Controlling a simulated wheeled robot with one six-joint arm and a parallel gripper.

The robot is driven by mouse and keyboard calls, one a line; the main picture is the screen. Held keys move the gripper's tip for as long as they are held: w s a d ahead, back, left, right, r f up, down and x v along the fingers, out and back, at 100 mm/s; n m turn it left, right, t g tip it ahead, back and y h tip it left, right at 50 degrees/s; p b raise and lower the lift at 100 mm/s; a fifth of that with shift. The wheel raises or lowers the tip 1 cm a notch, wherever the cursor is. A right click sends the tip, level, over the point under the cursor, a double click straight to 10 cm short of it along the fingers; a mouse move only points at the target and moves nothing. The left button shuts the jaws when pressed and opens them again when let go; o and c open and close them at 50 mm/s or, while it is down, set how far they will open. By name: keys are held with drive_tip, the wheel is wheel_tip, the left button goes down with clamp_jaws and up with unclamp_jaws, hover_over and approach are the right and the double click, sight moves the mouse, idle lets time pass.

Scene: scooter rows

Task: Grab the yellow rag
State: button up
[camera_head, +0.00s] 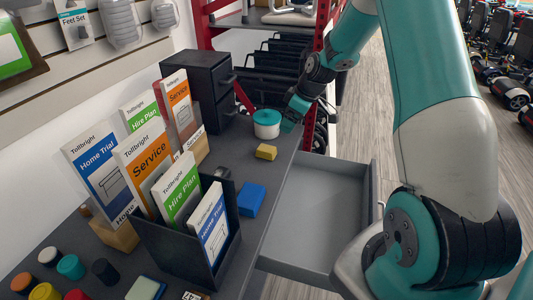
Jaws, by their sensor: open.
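A small yellow block-like piece (266,152), which looks like the folded yellow rag, lies on the grey counter near its right edge, above the open drawer. My gripper (289,122) is above and to the right of it in the picture, beside a white tub with a teal lid (266,124). The gripper is open, though its fingers are small and partly hidden by the wrist. No contact with the yellow piece shows.
A blue folded piece (251,200) lies nearer on the counter. A dark brochure holder (190,250) stands left of it, and a dark drawer box (205,88) stands at the back. An open grey drawer (320,262) juts out right. Red shelving (322,45) rises behind.

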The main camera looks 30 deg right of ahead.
hover_over(271, 149)
drive_tip(key=s+d, duration=0.2)
drive_tip(key=s, duration=0.1)
drive_tip(key=f, duration=0.8)
drive_tip(key=shift+w+a+p, duration=0.2)
drive_tip(key=shift+a+p, duration=0.05)
drive_tip(key=shift+p, duration=0.05)
drive_tip(key=shift+w+p+x, duration=0.1)
drive_tip(key=shift+p+x, duration=0.15)
drive_tip(key=shift+x, duration=1.35)
drive_tip(key=shift+w+p+x, duration=0.15)
drive_tip(key=shift+p+x, duration=0.05)
drive_tip(key=shift+x, duration=1.35)
drive_tip(key=shift+r, duration=0.1)
drive_tip(key=c, duration=1)
